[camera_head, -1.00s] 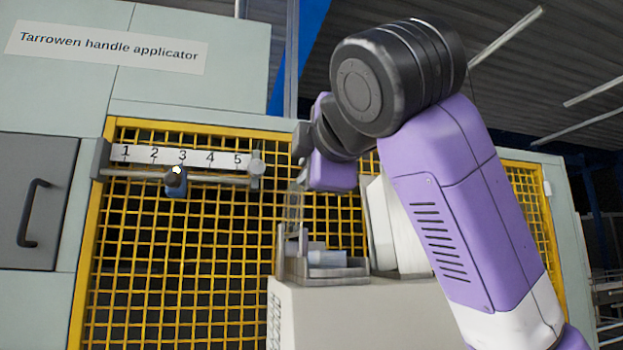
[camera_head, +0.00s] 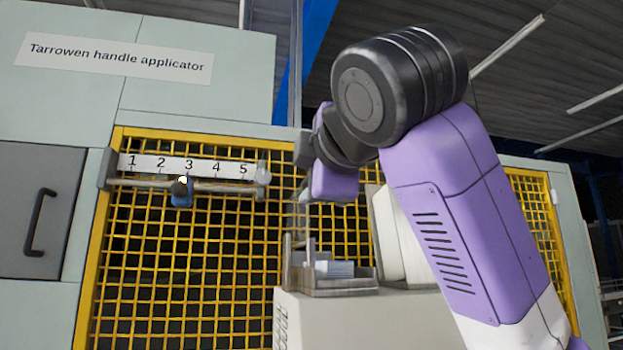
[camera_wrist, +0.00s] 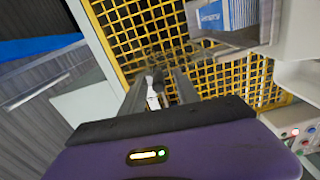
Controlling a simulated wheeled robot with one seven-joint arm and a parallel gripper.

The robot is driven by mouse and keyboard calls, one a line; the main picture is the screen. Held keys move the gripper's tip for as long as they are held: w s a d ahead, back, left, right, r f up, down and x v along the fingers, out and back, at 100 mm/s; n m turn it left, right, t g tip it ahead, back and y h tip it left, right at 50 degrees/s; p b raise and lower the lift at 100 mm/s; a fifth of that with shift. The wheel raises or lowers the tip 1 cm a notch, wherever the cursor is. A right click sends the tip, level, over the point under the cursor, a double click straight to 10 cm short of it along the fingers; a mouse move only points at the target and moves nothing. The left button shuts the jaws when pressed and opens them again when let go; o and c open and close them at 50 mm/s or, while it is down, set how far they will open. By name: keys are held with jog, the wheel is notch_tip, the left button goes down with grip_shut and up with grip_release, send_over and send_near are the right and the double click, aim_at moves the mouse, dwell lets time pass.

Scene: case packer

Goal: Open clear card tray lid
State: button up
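The card tray (camera_head: 335,287) sits on top of a pale cabinet in the head view, with a light-blue stack of cards (camera_head: 340,268) in it. In the wrist view the grey tray (camera_wrist: 238,47) is at the upper right, with its blue cards (camera_wrist: 238,14). A faint see-through upright shape rises at the tray's left side in the head view; I cannot tell clearly whether it is the lid. My gripper (camera_wrist: 160,84) shows two separated fingers in the wrist view, apart from the tray and to its left. Its fingertips are not clear in the head view.
A yellow mesh guard (camera_head: 190,275) stands behind the tray. On it are a rail numbered 1 to 5 and a blue slider (camera_head: 182,194) near 3. A panel with buttons (camera_wrist: 303,135) is at the right in the wrist view. A grey door (camera_head: 35,215) is at far left.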

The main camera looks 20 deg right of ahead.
jog(key=shift+s, duration=0.1)
jog(key=s+b, duration=0.3)
jog(key=s, duration=0.4)
jog(key=shift+s, duration=0.3)
dwell(0.3)
